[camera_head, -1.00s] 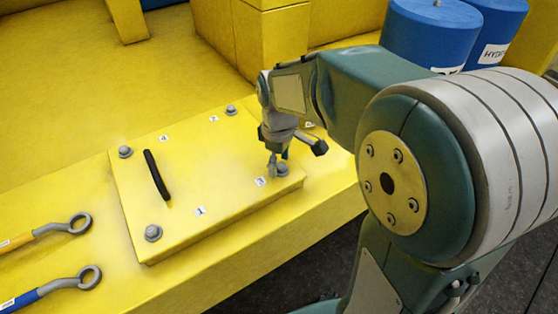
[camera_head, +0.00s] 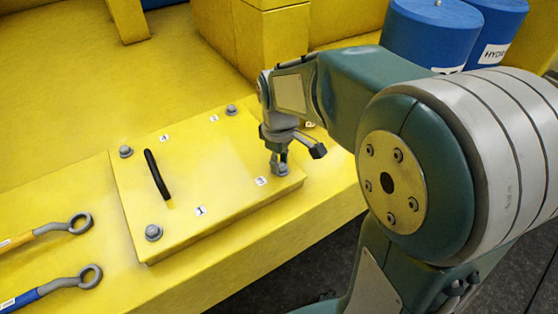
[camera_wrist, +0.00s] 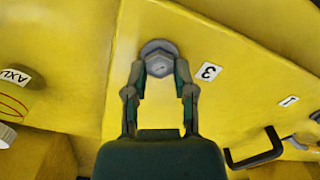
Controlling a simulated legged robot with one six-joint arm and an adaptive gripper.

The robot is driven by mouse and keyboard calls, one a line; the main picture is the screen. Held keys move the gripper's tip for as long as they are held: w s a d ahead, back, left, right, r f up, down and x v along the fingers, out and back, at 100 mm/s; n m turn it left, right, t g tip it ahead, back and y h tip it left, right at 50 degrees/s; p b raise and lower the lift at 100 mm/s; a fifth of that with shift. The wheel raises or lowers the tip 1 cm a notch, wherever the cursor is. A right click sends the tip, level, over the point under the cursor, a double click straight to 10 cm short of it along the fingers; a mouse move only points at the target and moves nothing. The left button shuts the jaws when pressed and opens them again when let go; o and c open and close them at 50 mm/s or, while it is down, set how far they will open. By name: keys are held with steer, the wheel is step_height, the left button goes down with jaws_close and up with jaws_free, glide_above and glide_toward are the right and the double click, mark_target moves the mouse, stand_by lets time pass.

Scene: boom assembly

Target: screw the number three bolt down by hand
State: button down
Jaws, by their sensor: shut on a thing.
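The number three bolt (camera_wrist: 159,60) is a grey hex bolt with a round flange, at a corner of the yellow cover plate (camera_wrist: 235,105). A white label with a 3 (camera_wrist: 208,71) sits beside it. My gripper (camera_wrist: 160,70) points down at the bolt, with one finger on each side of its head, and is shut on it. In the head view my gripper (camera_head: 279,164) stands at the plate's right corner, over the same bolt (camera_head: 281,171), which it partly hides. The bolt's shank is hidden, so I cannot tell how deep it sits.
Other bolts stand at the plate's corners, near label 1 (camera_head: 200,211) and at the back (camera_head: 231,111). A black handle (camera_head: 157,175) rises from the plate. Two ring wrenches (camera_head: 62,229) lie at left. Blue drums (camera_head: 432,33) stand behind my arm.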

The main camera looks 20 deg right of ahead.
mark_target(281, 164)
steer(key=m, duration=0.5)
steer(key=shift+d, duration=0.1)
steer(key=m, duration=0.5)
steer(key=shift+d, duration=0.15)
stand_by(0.5)
steer(key=shift+c, duration=2.2)
jaws_free()
step_height(281, 164, up, 12)
